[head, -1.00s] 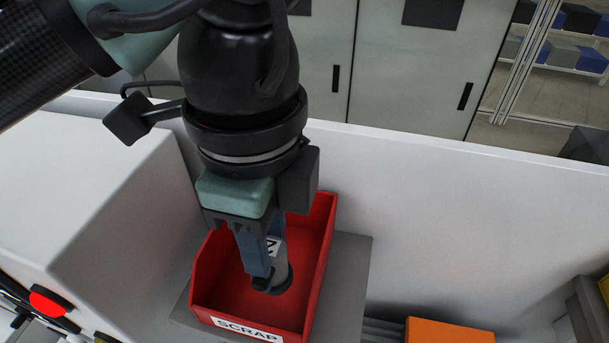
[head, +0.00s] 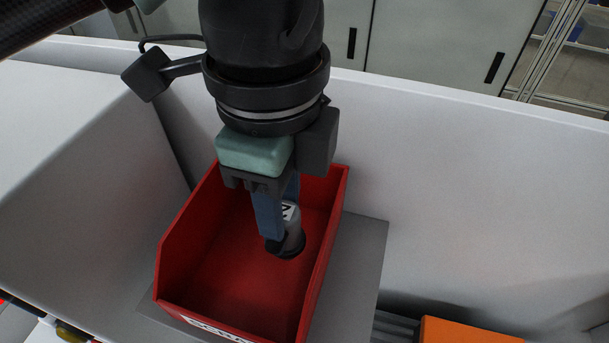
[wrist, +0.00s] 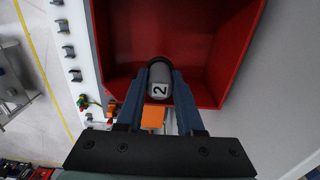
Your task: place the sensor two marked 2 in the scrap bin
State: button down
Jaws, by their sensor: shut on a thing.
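The sensor marked 2 (head: 292,228) is a grey cylinder with a dark end and a white label. My gripper (head: 275,230) is shut on it, with a blue finger on either side. In the wrist view the sensor (wrist: 160,80) sits between the two fingers, its "2" label facing the camera. The red scrap bin (head: 185,235) is below and around the sensor in the head view; its front label is partly cut off. The sensor's lower end is over the bin's inside; I cannot tell whether it touches the floor.
The bin stands on a grey plate (head: 355,270) beside a white wall (head: 450,190). A white block-like housing (head: 80,170) is close at the left. An orange object (head: 465,331) lies at the lower right.

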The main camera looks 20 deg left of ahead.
jog(key=shift+f+b, duration=1.8)
jog(key=shift+f, duration=0.1)
jog(key=shift+r, duration=0.1)
jog(key=shift+s, duration=0.1)
jog(key=c, duration=0.5)
grip_release()
jog(key=shift+c, duration=0.2)
jog(key=shift+r, duration=0.1)
notch_tip(320, 180, up, 12)
jog(key=p, duration=1.2)
